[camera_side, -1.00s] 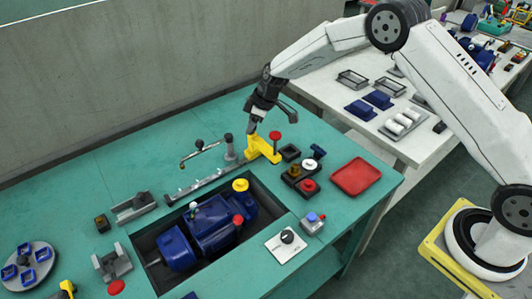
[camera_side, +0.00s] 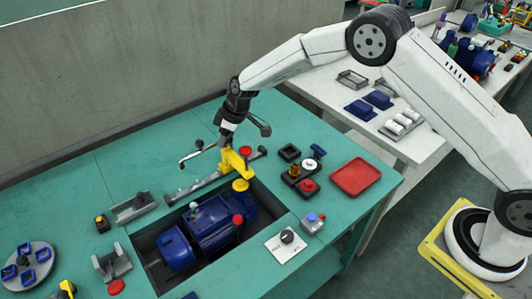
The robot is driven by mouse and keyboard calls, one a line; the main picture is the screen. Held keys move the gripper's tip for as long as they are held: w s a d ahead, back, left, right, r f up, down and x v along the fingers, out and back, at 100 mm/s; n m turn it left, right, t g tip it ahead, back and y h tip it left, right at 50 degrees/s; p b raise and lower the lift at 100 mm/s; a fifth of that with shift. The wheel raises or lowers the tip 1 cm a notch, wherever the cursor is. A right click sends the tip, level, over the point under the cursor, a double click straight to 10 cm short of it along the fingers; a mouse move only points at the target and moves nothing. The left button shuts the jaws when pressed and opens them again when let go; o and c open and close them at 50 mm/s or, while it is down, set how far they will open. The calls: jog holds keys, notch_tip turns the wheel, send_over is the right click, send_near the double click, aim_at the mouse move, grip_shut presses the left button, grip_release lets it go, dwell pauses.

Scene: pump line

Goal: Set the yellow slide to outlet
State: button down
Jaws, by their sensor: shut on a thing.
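The yellow slide (camera_side: 235,162) is at the right part of the grey rail (camera_side: 193,188), just behind the blue pump and its recess. My gripper (camera_side: 226,142) points down and is shut on the slide's upright part. The fingertips are small and partly hidden against the yellow. No outlet label can be read in this view.
The blue pump (camera_side: 205,228) sits in a dark recess in front of the rail. A red knob (camera_side: 245,151) is close to the slide. A bent metal lever (camera_side: 197,148) is left of my gripper. A red tray (camera_side: 355,176) is at the right.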

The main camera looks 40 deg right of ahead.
aim_at(230, 152)
jog(key=shift+a, duration=1.05)
jog(key=shift+c, duration=1.5)
grip_release()
jog(key=shift+r, duration=0.15)
jog(key=v, duration=0.7)
jog(key=shift+r, duration=0.2)
jog(key=shift+s+d, duration=0.1)
jog(key=shift+d, duration=0.05)
